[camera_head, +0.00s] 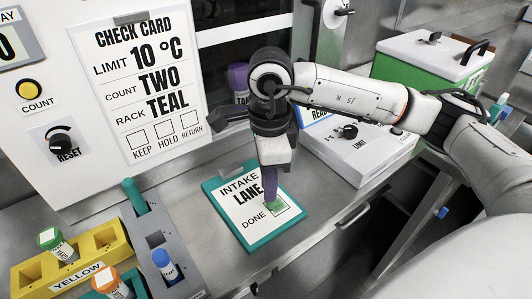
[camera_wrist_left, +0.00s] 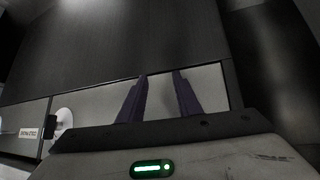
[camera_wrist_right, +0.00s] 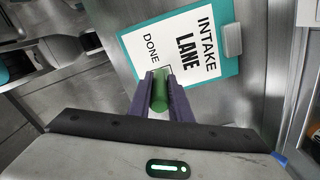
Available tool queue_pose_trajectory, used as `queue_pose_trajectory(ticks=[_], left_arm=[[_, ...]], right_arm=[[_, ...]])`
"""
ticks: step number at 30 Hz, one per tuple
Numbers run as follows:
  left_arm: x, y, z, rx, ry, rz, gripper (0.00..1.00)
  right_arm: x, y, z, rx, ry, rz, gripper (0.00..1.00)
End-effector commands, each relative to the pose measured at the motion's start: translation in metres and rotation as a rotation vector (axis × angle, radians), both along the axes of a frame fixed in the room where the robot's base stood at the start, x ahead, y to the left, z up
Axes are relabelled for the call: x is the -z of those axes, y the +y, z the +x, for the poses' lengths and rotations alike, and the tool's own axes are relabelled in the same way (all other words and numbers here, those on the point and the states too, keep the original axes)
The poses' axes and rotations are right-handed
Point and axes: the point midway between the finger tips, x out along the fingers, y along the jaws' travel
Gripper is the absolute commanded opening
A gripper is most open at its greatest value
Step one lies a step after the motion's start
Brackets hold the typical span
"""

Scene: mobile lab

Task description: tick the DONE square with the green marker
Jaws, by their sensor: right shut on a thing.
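The teal-edged INTAKE LANE card (camera_head: 227,199) lies on the metal bench, with the DONE square (camera_head: 290,209) at its lower right. My right gripper (camera_head: 270,198) points down over that square. In the right wrist view its purple fingers (camera_wrist_right: 160,85) are shut on the green marker (camera_wrist_right: 160,92). Green shows at the square below the fingers; I cannot tell whether it is ink or the marker, or whether the tip touches the card. My left gripper (camera_wrist_left: 161,85) is away from the card, its fingers apart with nothing between them.
The check card (camera_head: 135,75) is on the upright panel at the left. A yellow rack (camera_head: 100,243) and a grey rack (camera_head: 165,235) with capped tubes stand left of the INTAKE LANE card. A white instrument box (camera_head: 350,165) stands to its right. Bare bench lies around the card's front.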

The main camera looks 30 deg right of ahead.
Motion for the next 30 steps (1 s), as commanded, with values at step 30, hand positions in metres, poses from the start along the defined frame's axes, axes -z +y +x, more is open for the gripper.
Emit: queue_pose_trajectory(ticks=[30], left_arm=[[-0.040, 0.003, 0.000, -0.008, -0.005, -0.002, 0.31]], right_arm=[[-0.081, -0.001, -0.002, 0.004, 0.000, 0.000, 0.00]])
